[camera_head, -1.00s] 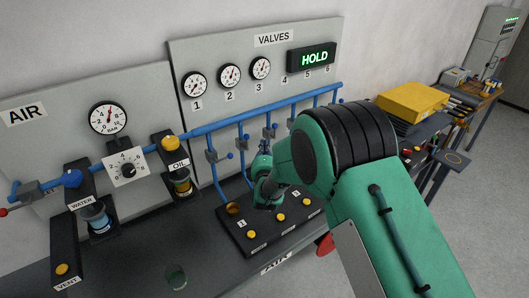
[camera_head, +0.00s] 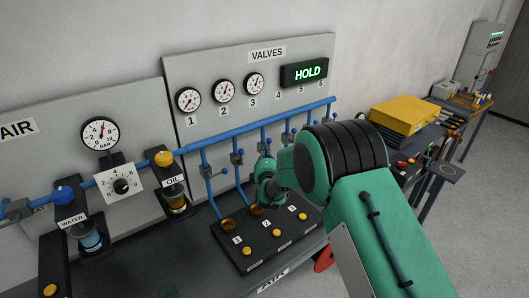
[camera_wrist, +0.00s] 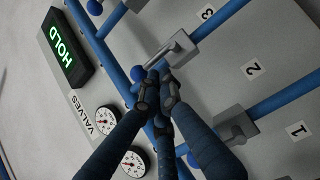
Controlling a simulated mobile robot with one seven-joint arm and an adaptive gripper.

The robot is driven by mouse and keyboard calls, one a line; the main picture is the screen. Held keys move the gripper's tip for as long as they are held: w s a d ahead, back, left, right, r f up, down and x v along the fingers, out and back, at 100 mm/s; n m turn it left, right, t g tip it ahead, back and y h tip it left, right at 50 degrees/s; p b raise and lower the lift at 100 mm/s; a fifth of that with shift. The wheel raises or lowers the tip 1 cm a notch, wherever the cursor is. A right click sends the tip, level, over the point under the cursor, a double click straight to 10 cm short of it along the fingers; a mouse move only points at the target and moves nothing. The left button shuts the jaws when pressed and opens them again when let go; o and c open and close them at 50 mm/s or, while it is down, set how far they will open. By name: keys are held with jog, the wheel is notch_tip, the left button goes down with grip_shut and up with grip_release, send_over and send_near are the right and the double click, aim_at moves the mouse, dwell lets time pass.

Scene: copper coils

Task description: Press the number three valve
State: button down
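In the wrist view my gripper (camera_wrist: 158,98) has its dark fingers drawn together, with nothing seen between them. Its tips are beside a grey valve (camera_wrist: 182,48) whose lever points toward them. I cannot tell whether they touch it. A blue ball (camera_wrist: 137,73) shows just left of the tips. The label "3" (camera_wrist: 208,14) is beside this valve's blue pipe. Another grey valve (camera_wrist: 236,128) is at lower right, near the labels "2" (camera_wrist: 253,69) and "1" (camera_wrist: 298,131). In the head view, my arm's end is at the row of valves (camera_head: 237,157) and the fingers are hard to make out.
A lit green "HOLD" display (camera_head: 309,73) and three gauges (camera_head: 223,91) are on the wall panel. A long blue pipe (camera_head: 225,133) runs above the valves. A button box (camera_head: 268,240) stands below my arm. A yellow case (camera_head: 404,111) is at right.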

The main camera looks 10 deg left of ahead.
jog(key=shift+w+d+r+m+g+p, duration=0.35)
jog(key=shift+m+g+p, duration=0.3)
jog(key=shift+m, duration=0.25)
dwell(0.5)
jog(key=w+d+m+g+y+p, duration=0.1)
jog(key=m+g+p, duration=0.1)
jog(key=p, duration=0.2)
jog(key=w+d+m+g+y+p, duration=0.1)
jog(key=m+g+p, duration=0.1)
jog(key=p, duration=0.3)
jog(key=w+d+m+g+p, duration=0.1)
jog(key=m+g+p, duration=0.1)
jog(key=m+p, duration=0.1)
jog(key=shift+w+d+r+g+y+p, duration=0.25)
jog(key=shift+w+d+y+p, duration=0.15)
jog(key=shift+p, duration=0.45)
jog(key=shift+w+f+p, duration=0.1)
jog(key=shift+w+p, duration=0.05)
jog(key=shift+p, duration=0.6)
jog(key=shift+d+f, duration=0.15)
jog(key=shift+f, duration=0.05)
jog(key=shift+r, duration=0.1)
jog(key=shift+r+p, duration=0.6)
jog(key=shift+r, duration=0.05)
